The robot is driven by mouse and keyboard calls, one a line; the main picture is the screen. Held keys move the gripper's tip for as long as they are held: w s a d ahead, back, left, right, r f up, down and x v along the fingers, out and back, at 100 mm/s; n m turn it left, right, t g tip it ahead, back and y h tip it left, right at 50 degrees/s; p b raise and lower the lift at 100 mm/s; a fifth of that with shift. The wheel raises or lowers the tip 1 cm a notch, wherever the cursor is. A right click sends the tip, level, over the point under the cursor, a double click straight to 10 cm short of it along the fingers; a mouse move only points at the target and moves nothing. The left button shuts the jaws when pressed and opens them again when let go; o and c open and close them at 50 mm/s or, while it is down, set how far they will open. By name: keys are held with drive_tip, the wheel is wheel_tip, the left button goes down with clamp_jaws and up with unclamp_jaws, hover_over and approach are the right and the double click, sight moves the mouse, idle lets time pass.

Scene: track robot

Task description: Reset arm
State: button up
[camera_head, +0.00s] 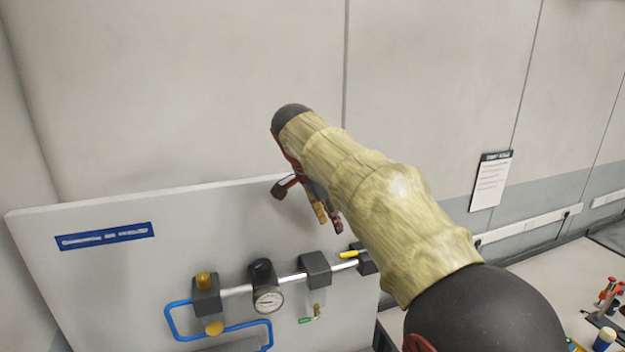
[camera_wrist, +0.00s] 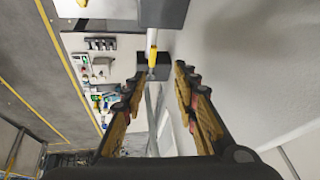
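My arm, in a tan sleeve, reaches from the lower right to the upper middle of the head view. My gripper (camera_head: 310,205) hangs under its far end, partly hidden by the arm, in front of the upright panel. In the wrist view my gripper (camera_wrist: 156,82) has its two fingers well apart, with nothing held between them. The yellow valve handle (camera_wrist: 152,55) and a dark block (camera_wrist: 158,73) on the pipe show beyond the gap between the fingers. The handle (camera_head: 348,254) also shows in the head view, below the gripper.
The white panel (camera_head: 120,200) carries a pressure gauge (camera_head: 267,298), a blue hose (camera_head: 172,322), a brass-topped valve (camera_head: 204,281) and grey blocks. A table (camera_head: 560,285) with small items stands at the lower right. The wall above the panel is bare.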

drive_tip(key=f+n, duration=0.2)
drive_tip(key=s+a+f+n, duration=0.1)
drive_tip(key=f, duration=0.1)
drive_tip(key=f+n, duration=0.2)
drive_tip(key=shift+s+a+f+n+y, duration=0.2)
drive_tip(key=shift+s+a+n+y, duration=0.1)
drive_tip(key=shift+a+y, duration=0.1)
drive_tip(key=s+d+f+n+y+b, duration=0.1)
drive_tip(key=s+d+f+n+b, duration=0.1)
drive_tip(key=s+d+f+b, duration=0.2)
drive_tip(key=s+d+f+n+t+b, duration=0.1)
drive_tip(key=s+d+f+b, duration=0.4)
drive_tip(key=s+f+b, duration=0.5)
drive_tip(key=s+d+f+n+t+y+b, duration=0.1)
drive_tip(key=s+d+f+n+b, duration=0.3)
drive_tip(key=s+f+b, duration=0.4)
drive_tip(key=s+f, duration=0.7)
drive_tip(key=s, duration=0.6)
drive_tip(key=shift+d+f+y, duration=0.2)
drive_tip(key=shift+d+y, duration=0.1)
drive_tip(key=shift+d, duration=0.1)
